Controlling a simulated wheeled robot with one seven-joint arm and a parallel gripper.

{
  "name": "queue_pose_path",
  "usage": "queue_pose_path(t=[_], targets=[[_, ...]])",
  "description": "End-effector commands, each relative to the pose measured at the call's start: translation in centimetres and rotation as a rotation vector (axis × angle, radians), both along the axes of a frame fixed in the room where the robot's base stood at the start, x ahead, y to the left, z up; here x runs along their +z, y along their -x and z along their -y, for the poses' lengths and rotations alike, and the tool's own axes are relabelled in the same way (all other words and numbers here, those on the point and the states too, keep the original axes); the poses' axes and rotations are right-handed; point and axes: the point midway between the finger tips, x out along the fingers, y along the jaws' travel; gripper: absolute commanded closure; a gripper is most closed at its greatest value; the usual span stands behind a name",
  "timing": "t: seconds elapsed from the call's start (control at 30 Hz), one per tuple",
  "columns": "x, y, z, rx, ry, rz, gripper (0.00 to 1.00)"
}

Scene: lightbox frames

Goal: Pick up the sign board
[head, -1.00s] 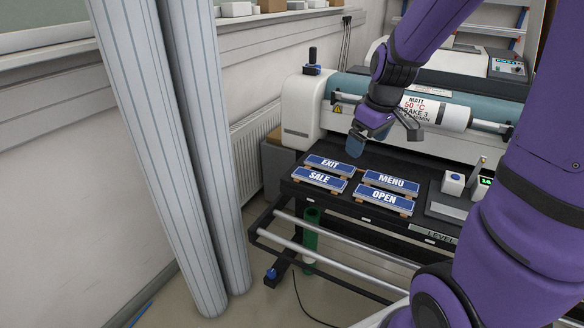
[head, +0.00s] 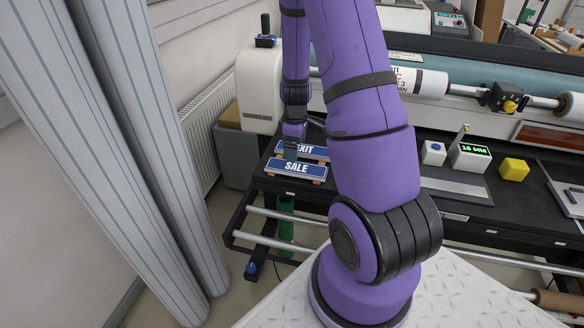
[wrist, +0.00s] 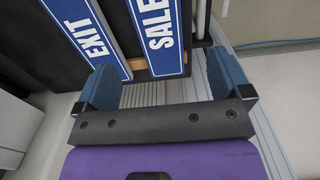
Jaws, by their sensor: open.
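Two blue sign boards with white lettering and white borders show on the black table. The EXIT sign board (head: 315,153) lies behind the SALE sign board (head: 312,172). Both rest on small wooden blocks. The wrist view shows the ends of the EXIT board (wrist: 87,32) and the SALE board (wrist: 154,30). My gripper (wrist: 163,80) is open and empty, its blue pads wide apart, with both board ends ahead of it. In the head view my gripper (head: 291,150) is at the boards' left ends. My arm hides the MENU and OPEN boards.
A laminating machine with a white end housing (head: 262,90) stands behind the table. A yellow block (head: 514,169), a green-lit display (head: 470,152) and a blue-buttoned white box (head: 433,152) are at right. Pale columns (head: 130,150) stand at left. Metal rails (head: 265,240) run along the front.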

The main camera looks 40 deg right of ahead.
Motion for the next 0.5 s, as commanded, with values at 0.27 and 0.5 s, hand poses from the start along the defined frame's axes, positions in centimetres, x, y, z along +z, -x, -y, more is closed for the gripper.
queue_pose_path(t=[0.27,0.5], targets=[[-2.8,0.0,0.0,-0.001,-0.001,-0.001,0.04],[-4.7,0.2,0.2,-0.002,-0.001,-0.002,0.04]])
